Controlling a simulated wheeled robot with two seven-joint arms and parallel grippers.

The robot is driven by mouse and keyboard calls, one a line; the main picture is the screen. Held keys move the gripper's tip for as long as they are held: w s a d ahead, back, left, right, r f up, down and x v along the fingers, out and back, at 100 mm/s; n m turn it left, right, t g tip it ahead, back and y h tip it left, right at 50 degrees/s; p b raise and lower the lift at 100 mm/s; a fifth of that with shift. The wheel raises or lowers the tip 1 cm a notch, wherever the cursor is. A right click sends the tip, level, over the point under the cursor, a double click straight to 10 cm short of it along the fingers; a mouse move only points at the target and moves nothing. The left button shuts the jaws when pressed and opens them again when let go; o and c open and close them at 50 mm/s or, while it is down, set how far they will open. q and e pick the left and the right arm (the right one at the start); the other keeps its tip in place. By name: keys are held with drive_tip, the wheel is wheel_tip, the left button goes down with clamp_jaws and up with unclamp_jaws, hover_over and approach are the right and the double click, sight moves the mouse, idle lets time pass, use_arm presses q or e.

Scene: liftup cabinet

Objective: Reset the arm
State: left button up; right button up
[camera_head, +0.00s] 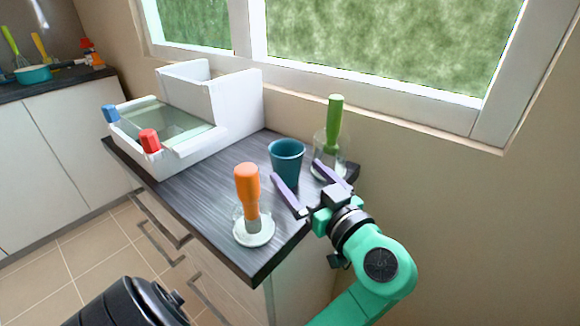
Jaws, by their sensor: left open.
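My left gripper (296,170), with purple fingers on a green arm, is open over the right end of the dark counter. Its fingers are spread and point toward a teal cup (287,150), which stands upright just beyond and between the tips. I cannot tell whether the fingers touch the cup. I see nothing held in the jaws. My right gripper is not in view.
An orange-handled tool in a clear holder (247,185) stands left of the fingers. A green-handled one (335,122) stands close behind the right finger. A white box unit (235,105) fills the counter's far left. The window wall rises behind.

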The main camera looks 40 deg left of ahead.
use_arm(q)
drive_tip(key=shift+v, duration=1.1)
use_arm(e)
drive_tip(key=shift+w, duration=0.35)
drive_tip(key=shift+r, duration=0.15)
